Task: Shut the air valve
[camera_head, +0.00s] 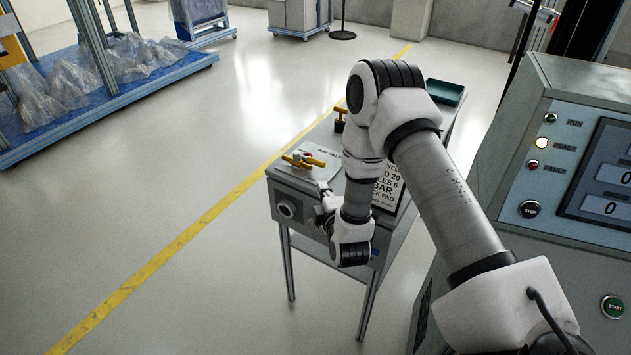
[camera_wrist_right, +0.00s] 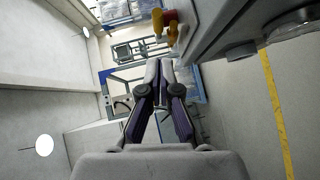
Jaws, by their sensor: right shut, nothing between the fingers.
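The air valve (camera_head: 303,161) has a yellow handle and sits on top of a small grey metal stand, beside a label reading "AIR VALVE". Its handle lies roughly level, and a small red part shows by it. In the right wrist view the yellow handle (camera_wrist_right: 157,22) shows at the top, with the red part beside it. My right gripper (camera_head: 322,192) is shut and empty, at the stand's front edge, just below and right of the valve and apart from it. The right wrist view shows its fingers (camera_wrist_right: 160,66) together. My left gripper is not in view.
A sign (camera_head: 390,188) stands on the stand behind my right arm. A brass-and-black fitting (camera_head: 340,120) and a green tray (camera_head: 446,92) are farther back. A control cabinet (camera_head: 558,145) with buttons stands at right. The floor left of the stand is clear.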

